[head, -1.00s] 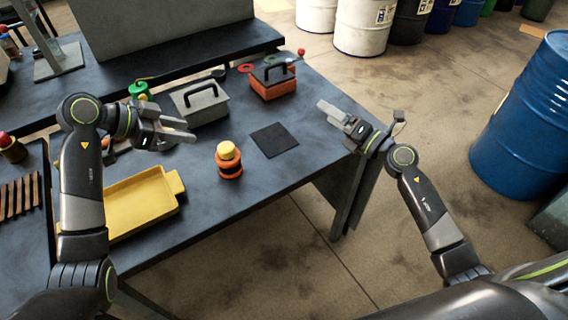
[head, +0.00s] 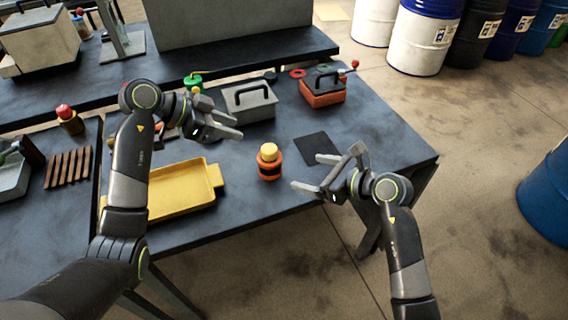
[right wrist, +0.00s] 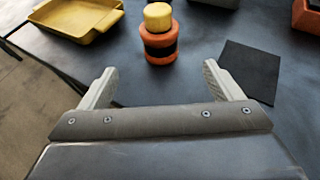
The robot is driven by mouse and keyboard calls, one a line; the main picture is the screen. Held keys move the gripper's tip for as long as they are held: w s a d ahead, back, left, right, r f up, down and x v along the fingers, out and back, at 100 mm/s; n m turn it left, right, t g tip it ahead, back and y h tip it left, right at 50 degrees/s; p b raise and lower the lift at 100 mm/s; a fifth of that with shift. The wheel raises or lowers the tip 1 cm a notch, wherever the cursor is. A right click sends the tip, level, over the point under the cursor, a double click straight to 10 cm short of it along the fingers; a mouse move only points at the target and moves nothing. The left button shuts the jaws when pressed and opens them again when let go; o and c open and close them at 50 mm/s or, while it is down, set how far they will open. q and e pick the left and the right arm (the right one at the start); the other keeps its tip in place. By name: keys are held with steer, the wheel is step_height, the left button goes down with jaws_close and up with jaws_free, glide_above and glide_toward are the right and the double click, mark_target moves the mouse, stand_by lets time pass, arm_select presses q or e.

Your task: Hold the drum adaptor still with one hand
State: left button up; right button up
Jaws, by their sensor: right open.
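The drum adaptor, which I take to be the orange and black round piece with a yellow top (head: 269,164), stands upright on the dark table. It also shows at the top centre of the right wrist view (right wrist: 159,36). My right gripper (head: 327,168) is open and empty, to the right of and nearer than the adaptor, not touching it. In the right wrist view its two fingers (right wrist: 159,72) are spread wide, with the adaptor beyond the gap between them. My left gripper (head: 240,129) is open and empty, above the table to the upper left of the adaptor.
A yellow tray (head: 160,207) lies left of the adaptor, and a black mat (head: 316,149) lies to its right. A grey box with a handle (head: 249,102) and an orange-grey box (head: 322,90) stand behind. The table around the adaptor is clear.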

mark_target(271, 162)
steer(key=x, duration=1.4)
steer(key=shift+w+a+f, duration=0.1)
steer(key=shift+w+a, duration=0.15)
steer(key=c, duration=1.3)
steer(key=shift+c, duration=0.2)
steer(key=o, duration=1.3)
